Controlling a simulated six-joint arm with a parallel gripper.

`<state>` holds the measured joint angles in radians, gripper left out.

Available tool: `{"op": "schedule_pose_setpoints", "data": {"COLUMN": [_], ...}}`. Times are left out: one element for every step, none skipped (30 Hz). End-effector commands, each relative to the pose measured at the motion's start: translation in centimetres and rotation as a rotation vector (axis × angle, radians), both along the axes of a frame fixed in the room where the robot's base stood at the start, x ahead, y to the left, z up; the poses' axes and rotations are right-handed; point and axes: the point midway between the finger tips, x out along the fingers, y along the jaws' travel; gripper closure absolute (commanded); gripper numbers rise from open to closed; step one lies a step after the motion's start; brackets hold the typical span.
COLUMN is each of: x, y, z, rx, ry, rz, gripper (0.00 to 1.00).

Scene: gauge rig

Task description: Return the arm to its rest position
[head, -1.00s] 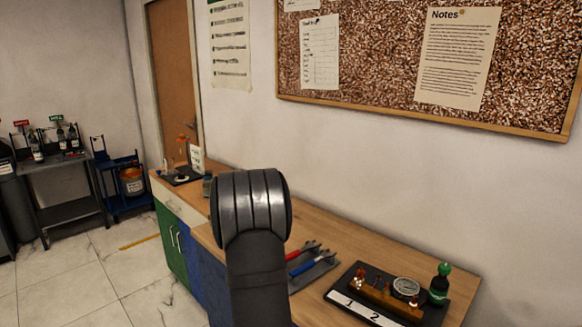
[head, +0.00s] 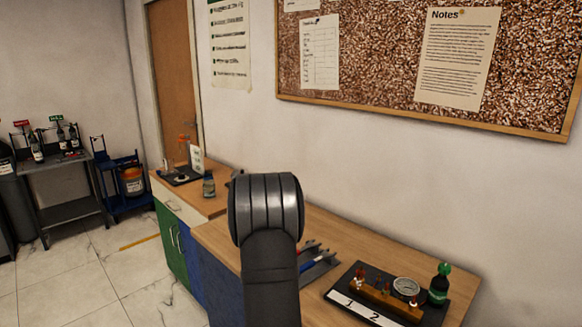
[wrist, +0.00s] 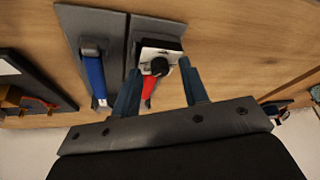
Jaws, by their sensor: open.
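My gripper (wrist: 159,66) is open in the wrist view, its two dark blue fingers spread apart. A tool with a red handle (wrist: 149,88) shows between the fingers, on a dark grey tray (wrist: 85,17); I cannot tell how far below the fingers it is. A blue-handled tool (wrist: 95,80) lies beside it to the left. Nothing is visibly held. In the head view my own arm stands in front of the bench (head: 330,222) and hides my gripper and part of the tool tray.
A black gauge board (head: 334,296) with a dial gauge (head: 405,286) and a green-capped bottle (head: 439,284) sits at the bench's right. A small jar (head: 209,187) and a dark stand (head: 181,176) are at the far left end. A corkboard (head: 382,60) hangs on the wall.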

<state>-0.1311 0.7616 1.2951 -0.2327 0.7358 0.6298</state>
Motion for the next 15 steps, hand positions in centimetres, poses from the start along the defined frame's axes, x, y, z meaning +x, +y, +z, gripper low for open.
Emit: {"op": "schedule_pose_setpoints", "data": {"x": [-0.03, -0.03, -0.03, -0.04, -0.05, -0.06, -0.07, -0.07, -0.06, -0.06, -0.05, -0.04, -0.04, -0.03, -0.04], "y": [-0.13, -0.16, -0.17, -0.20, -0.20, -0.21, -0.23, -0.23, -0.24, -0.27, -0.28, -0.32, -0.34, -0.36, -0.40], "z": [0.00, -0.01, -0.02, -0.03, -0.03, -0.02, -0.02, -0.02, -0.02, -0.01, -0.01, 0.01, 0.00, 0.01, 0.01], "rx": [0.001, 0.000, 0.001, 0.000, 0.000, 0.000, 0.000, 0.000, 0.000, 0.000, 0.001, 0.000, -0.001, 0.001, 0.000], "ry": [0.000, -0.001, 0.000, 0.000, 0.000, 0.001, 0.001, 0.001, 0.000, 0.000, -0.001, -0.001, -0.001, -0.001, 0.000], "rz": [0.025, 0.042, 0.064, 0.082, 0.099, 0.120, 0.137, 0.153, 0.174, 0.191, 0.207, 0.227, 0.244, 0.259, 0.280], "gripper": [0.60, 0.60, 0.60, 0.60, 0.60, 0.60, 0.60, 0.60, 0.60, 0.60, 0.60, 0.60, 0.60, 0.60, 0.60]}}
